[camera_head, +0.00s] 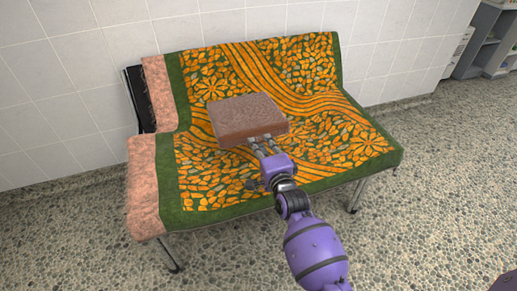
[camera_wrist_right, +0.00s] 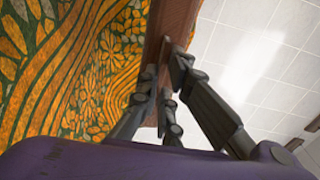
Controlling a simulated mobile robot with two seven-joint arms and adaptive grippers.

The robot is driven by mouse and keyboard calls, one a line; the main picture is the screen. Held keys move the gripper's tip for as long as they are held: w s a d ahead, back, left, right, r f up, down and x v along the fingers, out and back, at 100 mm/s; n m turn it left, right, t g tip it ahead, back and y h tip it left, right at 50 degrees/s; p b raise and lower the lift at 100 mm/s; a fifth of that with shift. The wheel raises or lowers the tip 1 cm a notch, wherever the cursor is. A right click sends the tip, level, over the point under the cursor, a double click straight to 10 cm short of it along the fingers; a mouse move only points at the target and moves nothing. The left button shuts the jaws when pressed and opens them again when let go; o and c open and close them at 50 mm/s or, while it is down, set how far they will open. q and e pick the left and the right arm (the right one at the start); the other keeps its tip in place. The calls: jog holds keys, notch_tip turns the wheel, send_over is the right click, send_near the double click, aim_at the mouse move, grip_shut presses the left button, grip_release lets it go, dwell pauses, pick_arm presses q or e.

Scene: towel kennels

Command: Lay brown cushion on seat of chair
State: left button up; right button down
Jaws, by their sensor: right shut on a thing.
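The brown cushion (camera_head: 246,115) is a flat square block in the head view, in front of the backrest and over the seat of the chair (camera_head: 150,205). The chair is a wide bench draped with a green and orange patterned towel (camera_head: 340,150) and a pink one. My right gripper (camera_head: 263,145) is shut on the near edge of the cushion. In the right wrist view the fingers (camera_wrist_right: 170,80) pinch the cushion's brown edge (camera_wrist_right: 172,35). I cannot tell whether the cushion touches the seat. My left gripper is not in view.
A white tiled wall (camera_head: 80,90) stands behind the chair. Grey shelves (camera_head: 490,40) stand at the far right. The pebbled floor (camera_head: 440,190) is clear to the right of the chair. The chair's metal legs (camera_head: 357,197) show below the towels.

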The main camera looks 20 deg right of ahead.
jog(key=f+b, duration=0.2)
jog(key=f, duration=0.1)
jog(key=f+b, duration=0.2)
jog(key=f, duration=0.1)
jog(key=s+f+b, duration=0.1)
jog(key=f+b, duration=0.2)
jog(key=shift+d+f, duration=0.15)
jog(key=shift+d, duration=0.05)
jog(key=shift+s+f+b, duration=0.15)
jog(key=shift+f+b, duration=0.75)
jog(key=shift+f, duration=1.05)
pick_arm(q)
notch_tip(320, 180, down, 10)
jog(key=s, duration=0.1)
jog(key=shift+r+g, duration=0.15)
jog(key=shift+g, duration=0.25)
pick_arm(e)
jog(key=c, duration=1.8)
grip_release()
jog(key=shift+c, duration=0.2)
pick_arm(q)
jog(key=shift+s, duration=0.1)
pick_arm(e)
jog(key=shift+s+f, duration=0.1)
jog(key=shift+s, duration=0.05)
